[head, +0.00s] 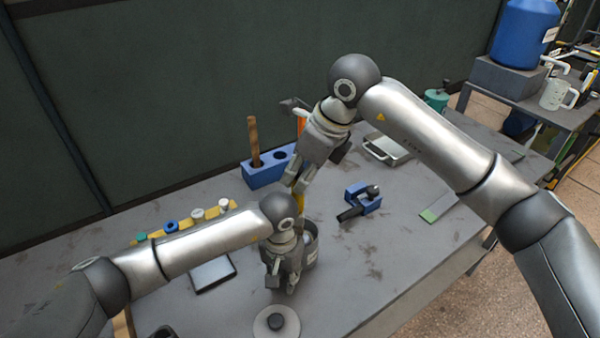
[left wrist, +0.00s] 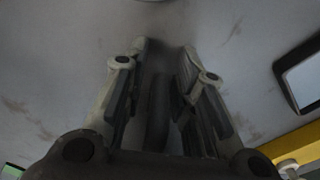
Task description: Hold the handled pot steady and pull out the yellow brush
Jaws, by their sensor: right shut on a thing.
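The handled pot (head: 311,247) is a grey round vessel on the bench, partly hidden by my left gripper and arm. My left gripper (head: 283,287) is low at the pot's near left side. In the left wrist view, a dark upright bar, seemingly the pot's handle (left wrist: 158,112), lies between its two fingers (left wrist: 165,75), with gaps visible beside it. The yellow brush (head: 300,203) shows as a short yellow length above the pot. My right gripper (head: 300,183) is shut on it from above. The brush's lower end is hidden, so I cannot tell how deep it sits.
Behind stands a blue holed block (head: 263,174) with a wooden handle (head: 254,140). A blue clamp-like tool (head: 360,203) lies to the right. A round grey disc with a dark knob (head: 276,322) is near the front. A yellow strip with several knobs (head: 190,221) is left.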

